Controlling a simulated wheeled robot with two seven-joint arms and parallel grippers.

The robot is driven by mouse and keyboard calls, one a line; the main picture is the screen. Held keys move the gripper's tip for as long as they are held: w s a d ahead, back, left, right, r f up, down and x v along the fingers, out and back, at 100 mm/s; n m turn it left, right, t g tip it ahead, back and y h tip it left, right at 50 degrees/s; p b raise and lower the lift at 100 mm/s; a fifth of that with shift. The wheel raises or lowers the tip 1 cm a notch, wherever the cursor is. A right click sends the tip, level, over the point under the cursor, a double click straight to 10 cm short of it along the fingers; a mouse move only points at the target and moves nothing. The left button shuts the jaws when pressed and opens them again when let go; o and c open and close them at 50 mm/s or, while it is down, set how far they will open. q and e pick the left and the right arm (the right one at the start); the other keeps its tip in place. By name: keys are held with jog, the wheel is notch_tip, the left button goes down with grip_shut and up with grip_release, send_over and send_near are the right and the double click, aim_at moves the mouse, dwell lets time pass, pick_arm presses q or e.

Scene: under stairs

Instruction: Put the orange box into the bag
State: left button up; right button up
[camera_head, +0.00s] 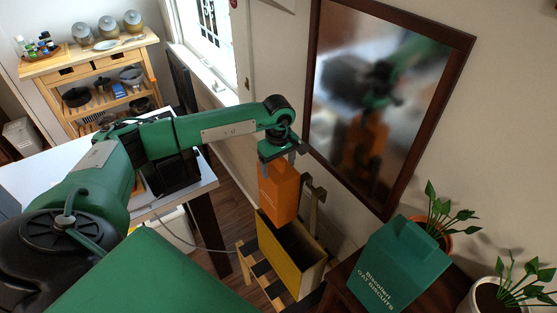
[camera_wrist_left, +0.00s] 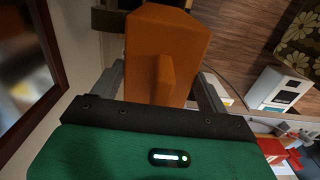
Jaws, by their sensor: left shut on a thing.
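The orange box (camera_head: 280,190) hangs upright from my left gripper (camera_head: 281,158), which is shut on its top. In the left wrist view the orange box (camera_wrist_left: 165,45) sits between the two fingers of the left gripper (camera_wrist_left: 162,85). The bag (camera_head: 283,252) is an open-topped yellow container with a dark inside and a handle strap at the back, standing on a slatted wooden stand. The box is above the bag's opening, and its lower end overlaps the bag's back rim in the head view. I cannot tell whether it is inside the opening. My right gripper is not in view.
A framed mirror (camera_head: 397,75) hangs on the wall behind the arm. A green biscuit box (camera_head: 405,262) and potted plants (camera_head: 497,292) stand on a dark surface at the right. A white table (camera_head: 45,190) lies left, and a wooden shelf unit (camera_head: 95,75) stands farther back.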

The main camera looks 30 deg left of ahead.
pick_arm(q)
jog(key=shift+s+f, duration=0.1)
jog(key=shift+f, duration=0.85)
notch_tip(320, 180, down, 2)
jog(key=shift+f+b, duration=0.1)
jog(key=shift+b, duration=1.15)
jog(key=shift+f+b, duration=0.9)
jog(key=shift+b, duration=0.05)
